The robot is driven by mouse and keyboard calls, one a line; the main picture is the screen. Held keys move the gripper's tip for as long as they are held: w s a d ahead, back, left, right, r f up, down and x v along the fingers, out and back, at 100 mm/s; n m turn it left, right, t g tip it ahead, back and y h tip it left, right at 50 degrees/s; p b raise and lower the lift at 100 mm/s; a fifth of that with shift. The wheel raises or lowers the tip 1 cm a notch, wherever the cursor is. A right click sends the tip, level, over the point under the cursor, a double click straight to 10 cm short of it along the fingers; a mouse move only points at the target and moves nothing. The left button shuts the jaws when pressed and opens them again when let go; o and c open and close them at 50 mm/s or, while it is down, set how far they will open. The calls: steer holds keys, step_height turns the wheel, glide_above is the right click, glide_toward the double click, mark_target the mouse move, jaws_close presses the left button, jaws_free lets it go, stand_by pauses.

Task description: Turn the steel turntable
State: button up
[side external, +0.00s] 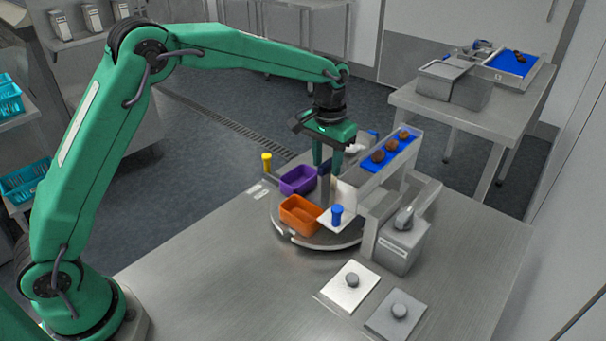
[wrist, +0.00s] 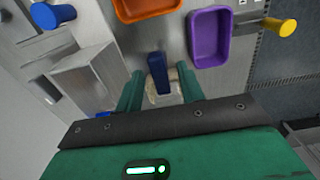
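The round steel turntable (side external: 318,244) sits on the bench, carrying a purple tray (side external: 298,180) and an orange tray (side external: 300,214). Both trays look empty, and they also show in the wrist view as the purple tray (wrist: 209,37) and the orange tray (wrist: 146,8). A dark blue upright post (wrist: 157,73) stands near the middle. My gripper (side external: 328,160) points down over the turntable. In the wrist view, my gripper (wrist: 159,90) has its fingers apart, one on each side of the post, with gaps visible. I cannot tell how deep the post reaches between them.
A blue-topped knob (side external: 337,214) stands at the turntable's front right, and a yellow peg (side external: 266,162) at its back left. A blue chute (side external: 370,169) with several dates is close on the right. A grey box (side external: 402,247) is beside it. The bench's front left is clear.

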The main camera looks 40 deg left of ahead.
jaws_close()
